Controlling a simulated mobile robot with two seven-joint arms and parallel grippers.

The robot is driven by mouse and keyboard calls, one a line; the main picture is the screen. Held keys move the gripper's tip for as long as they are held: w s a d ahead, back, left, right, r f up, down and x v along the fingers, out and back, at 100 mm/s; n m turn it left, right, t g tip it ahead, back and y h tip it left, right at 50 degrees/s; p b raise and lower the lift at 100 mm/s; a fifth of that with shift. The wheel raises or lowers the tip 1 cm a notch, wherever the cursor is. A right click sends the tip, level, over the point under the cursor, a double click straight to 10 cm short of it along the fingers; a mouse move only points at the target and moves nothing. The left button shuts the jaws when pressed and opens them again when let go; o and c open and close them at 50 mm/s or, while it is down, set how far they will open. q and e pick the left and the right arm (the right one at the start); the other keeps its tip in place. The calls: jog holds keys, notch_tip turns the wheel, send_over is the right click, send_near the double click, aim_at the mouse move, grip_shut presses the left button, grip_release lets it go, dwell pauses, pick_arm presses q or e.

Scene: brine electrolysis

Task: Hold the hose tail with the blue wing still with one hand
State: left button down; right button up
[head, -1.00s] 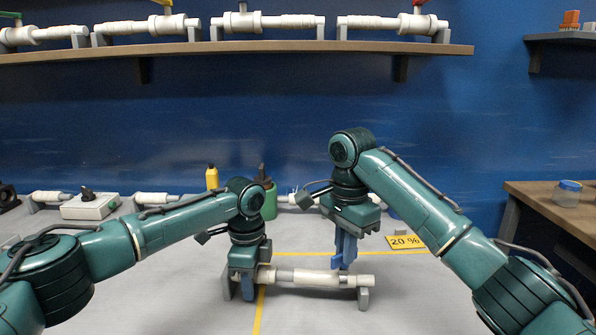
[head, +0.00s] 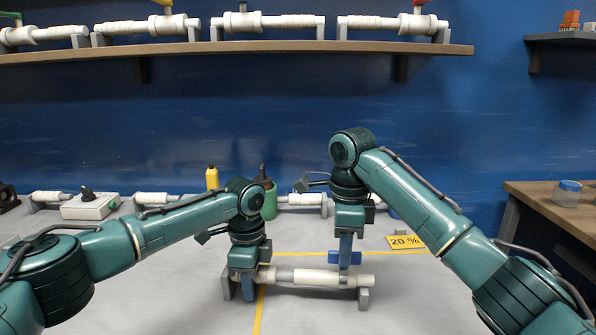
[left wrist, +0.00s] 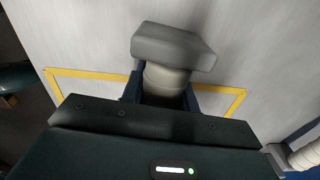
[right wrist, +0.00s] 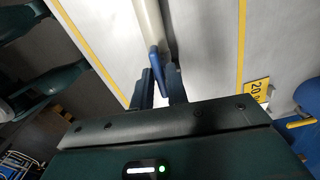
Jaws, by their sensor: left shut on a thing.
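A cream-white tube assembly (head: 312,279) lies level on a grey stand (head: 363,298) at the front middle of the bench. My left gripper (head: 247,287) is shut around its left end; the left wrist view shows the cream end (left wrist: 166,80) between the fingers, beside a grey stand block (left wrist: 173,46). A blue wing (right wrist: 156,60) shows in the right wrist view at the near end of the tube (right wrist: 150,24). My right gripper (right wrist: 159,80) is open around or just above this wing; contact cannot be told. In the head view it (head: 346,262) points down over the tube's right part.
A yellow "20 %" label (head: 405,241) lies right of my right gripper. A green container (head: 269,203), a yellow bottle (head: 212,177) and a grey switch box (head: 90,206) stand at the back. More tube assemblies sit on the shelf (head: 240,51) above.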

jog(key=o, duration=0.4)
jog(key=shift+c, duration=0.2)
notch_tip(320, 180, up, 12)
dwell(0.4)
pick_arm(q)
jog(key=c, duration=1)
grip_release()
notch_tip(320, 180, up, 12)
jog(key=shift+r, duration=0.1)
